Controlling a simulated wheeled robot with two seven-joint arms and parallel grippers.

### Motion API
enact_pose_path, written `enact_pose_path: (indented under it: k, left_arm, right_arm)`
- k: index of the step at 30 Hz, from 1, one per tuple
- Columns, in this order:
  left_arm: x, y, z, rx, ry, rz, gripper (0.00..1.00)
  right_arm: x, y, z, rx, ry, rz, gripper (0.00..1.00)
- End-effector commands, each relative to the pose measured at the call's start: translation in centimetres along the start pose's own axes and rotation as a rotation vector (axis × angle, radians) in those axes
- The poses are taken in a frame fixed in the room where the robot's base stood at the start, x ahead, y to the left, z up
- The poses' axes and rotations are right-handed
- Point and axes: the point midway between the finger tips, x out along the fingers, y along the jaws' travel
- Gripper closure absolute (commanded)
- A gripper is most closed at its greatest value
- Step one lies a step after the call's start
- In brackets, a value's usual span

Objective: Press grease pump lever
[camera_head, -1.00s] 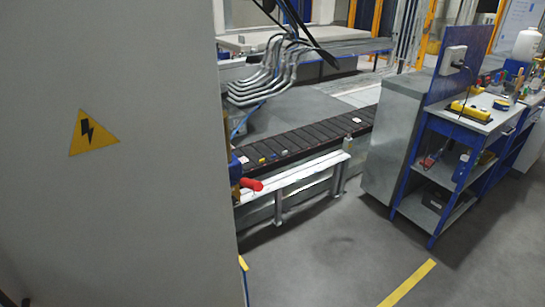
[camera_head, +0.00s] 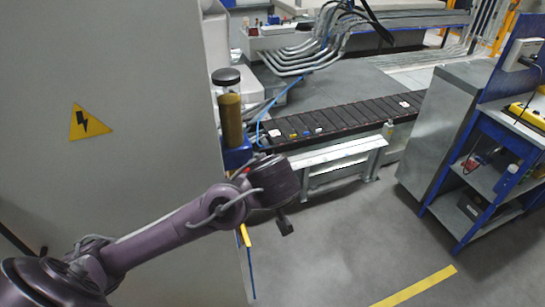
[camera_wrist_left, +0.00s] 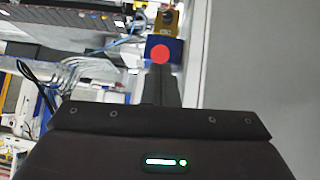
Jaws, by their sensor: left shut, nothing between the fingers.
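The grease pump has an amber reservoir (camera_head: 231,118) with a dark cap and a blue body (camera_head: 237,157). It stands just beyond the right edge of the grey cabinet. My left arm reaches in from the lower left, and its dark gripper housing covers the front of the pump and most of the lever in the head view. In the left wrist view, the lever's round red knob (camera_wrist_left: 160,53) shows in front of the blue body, just past the tips of my left gripper (camera_wrist_left: 161,72). The gripper is shut and empty. Whether it touches the knob, I cannot tell. My right gripper is out of view.
The tall grey cabinet (camera_head: 110,60) with a yellow warning triangle fills the left. A dark roller conveyor (camera_head: 340,115) and its white side bench (camera_head: 345,155) lie right of the pump. A blue workbench (camera_head: 480,200) stands at the right. The floor between is clear.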

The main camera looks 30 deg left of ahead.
Motion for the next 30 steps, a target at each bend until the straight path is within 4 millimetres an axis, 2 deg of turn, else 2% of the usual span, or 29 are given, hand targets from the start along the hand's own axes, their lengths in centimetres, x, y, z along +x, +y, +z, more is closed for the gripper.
enact_pose_path:
  k: [2, 6, 17, 23, 30]
  left_arm:
    - [-1.6, -0.5, -1.6, -0.065, 0.046, -0.012, 1.0]
    - [-2.6, -1.0, -2.7, -0.133, 0.083, -0.025, 1.0]
    - [-2.6, -1.1, -2.8, -0.145, 0.087, -0.028, 1.0]
    - [-1.5, -1.1, -2.5, -0.147, 0.086, -0.028, 1.0]
    - [1.4, -1.2, -2.4, -0.148, 0.085, -0.028, 1.0]
  right_arm:
    - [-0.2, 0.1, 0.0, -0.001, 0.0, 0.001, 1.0]
    - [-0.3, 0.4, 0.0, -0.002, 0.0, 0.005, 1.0]
    - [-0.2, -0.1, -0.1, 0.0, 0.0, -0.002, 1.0]
    - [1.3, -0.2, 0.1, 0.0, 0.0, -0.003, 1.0]
    - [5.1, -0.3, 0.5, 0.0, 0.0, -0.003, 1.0]
